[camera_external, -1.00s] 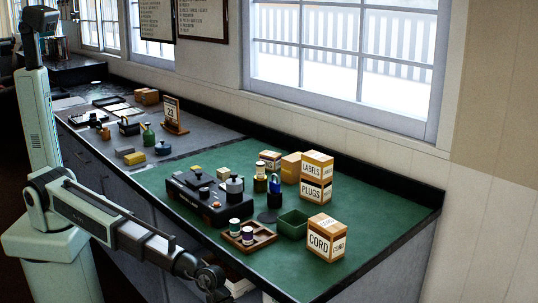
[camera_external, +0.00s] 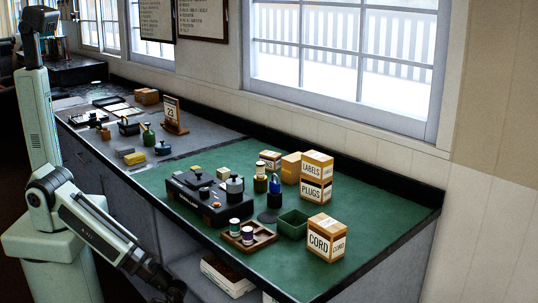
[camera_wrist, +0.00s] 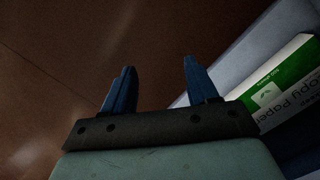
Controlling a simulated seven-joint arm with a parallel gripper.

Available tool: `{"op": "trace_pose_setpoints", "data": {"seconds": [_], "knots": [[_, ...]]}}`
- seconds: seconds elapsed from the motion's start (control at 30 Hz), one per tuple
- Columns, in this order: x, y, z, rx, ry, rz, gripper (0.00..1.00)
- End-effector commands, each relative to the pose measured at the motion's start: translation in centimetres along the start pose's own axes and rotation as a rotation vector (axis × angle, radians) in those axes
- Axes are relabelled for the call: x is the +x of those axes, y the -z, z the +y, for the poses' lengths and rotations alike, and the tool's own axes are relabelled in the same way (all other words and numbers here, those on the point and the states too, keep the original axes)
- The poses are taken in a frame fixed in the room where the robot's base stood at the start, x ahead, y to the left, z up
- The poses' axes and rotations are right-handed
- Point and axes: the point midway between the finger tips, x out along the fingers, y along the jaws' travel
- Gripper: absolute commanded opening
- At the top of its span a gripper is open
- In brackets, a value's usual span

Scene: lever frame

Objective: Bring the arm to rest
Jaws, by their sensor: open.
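In the wrist view my gripper (camera_wrist: 160,88) has its two blue fingers well apart with nothing between them. Brown floor shows behind the fingers. In the external view my arm reaches down in front of the bench, and its end is low at the bottom edge of the picture; the fingers cannot be made out there. The black lever frame (camera_external: 208,200) stands on the green bench top (camera_external: 365,215), well above and to the right of my arm's end.
A paper box (camera_wrist: 285,85) lies close to the right of my gripper, on a low shelf under the bench. On the bench stand a CORD box (camera_external: 326,238), a PLUGS box (camera_external: 316,190), a green bin (camera_external: 293,223) and a wooden tray (camera_external: 262,240). The floor before the bench looks clear.

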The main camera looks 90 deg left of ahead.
Motion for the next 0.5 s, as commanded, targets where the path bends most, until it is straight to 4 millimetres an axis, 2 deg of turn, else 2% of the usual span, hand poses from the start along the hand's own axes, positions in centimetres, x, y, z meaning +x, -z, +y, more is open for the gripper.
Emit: {"op": "trace_pose_setpoints", "data": {"seconds": [0.03,0.3,0.4,0.5], "knots": [[0.9,-2.2,-1.2,-0.005,0.013,-0.043,0.58],[4.2,-12.0,-6.1,-0.002,0.071,-0.25,0.58],[4.9,-14.8,-7.1,-0.001,0.083,-0.308,0.58],[5.2,-16.6,-7.8,0.001,0.09,-0.349,0.58]]}}
